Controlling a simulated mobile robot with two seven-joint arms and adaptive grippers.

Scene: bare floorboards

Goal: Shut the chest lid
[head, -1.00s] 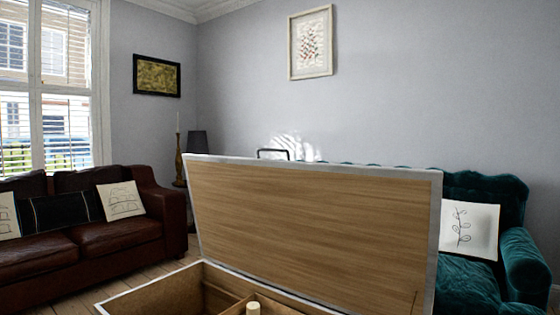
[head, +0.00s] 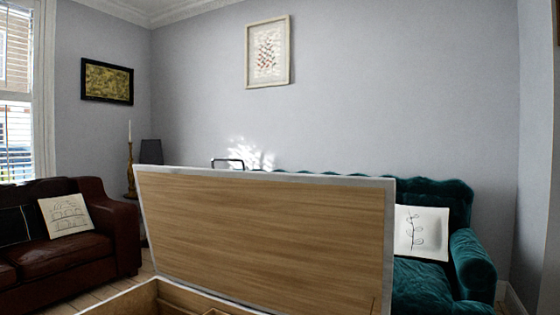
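The chest lid (head: 265,232) stands raised in the head view, its wood-grain inner face towards me and a pale metal-like rim around it. A dark handle (head: 228,162) shows above the lid's top edge, towards its left. The chest body (head: 125,300) is at the bottom of the view, cut off by the frame; its open inside shows only in part, with a divider edge visible. Neither of my grippers is in view.
A dark red leather sofa (head: 75,255) with a pale cushion stands at the left. A teal sofa (head: 470,255) with a white cushion (head: 421,232) stands behind the lid at the right. A candlestick (head: 130,170) and dark lamp (head: 151,152) stand in the back corner.

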